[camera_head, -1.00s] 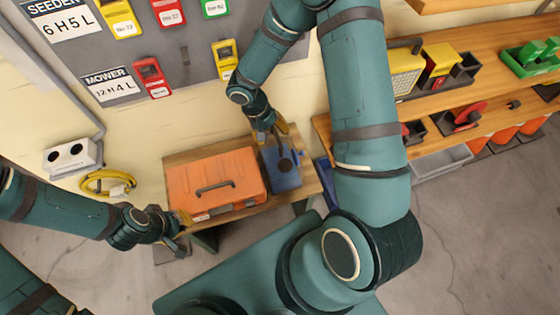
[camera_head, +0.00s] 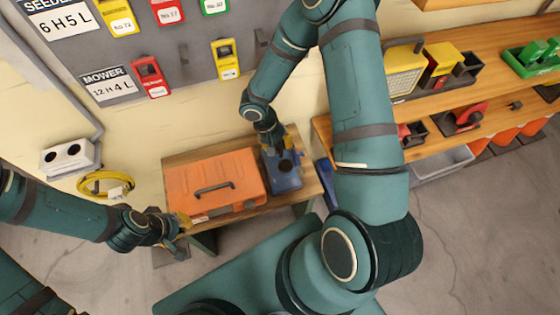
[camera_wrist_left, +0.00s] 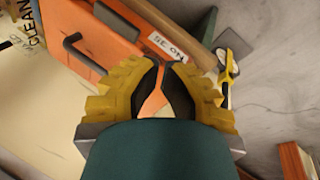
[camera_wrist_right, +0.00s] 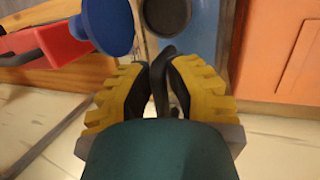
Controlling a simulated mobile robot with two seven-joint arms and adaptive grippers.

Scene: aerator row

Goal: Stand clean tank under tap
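A blue tank (camera_head: 290,182) with a round black cap (camera_head: 286,166) stands on a small wooden bench (camera_head: 180,157), at the right of an orange case. In the right wrist view the cap (camera_wrist_right: 167,14) and part of the blue top (camera_wrist_right: 204,25) show; I see no name on it. My right gripper (camera_head: 277,147) is over the tank's top. Its fingers close around a dark curved handle (camera_wrist_right: 160,80). My left gripper (camera_head: 181,221) is at the case's front left corner. Its fingertips are close together, with orange between them; whether they grip anything is unclear. I cannot make out a tap.
The orange case (camera_head: 230,170) with a dark handle fills the bench's left part. A yellow coiled hose or cable (camera_head: 92,184) is left of it. A long wooden shelf (camera_head: 480,50) with equipment is at right. My right arm hides the middle.

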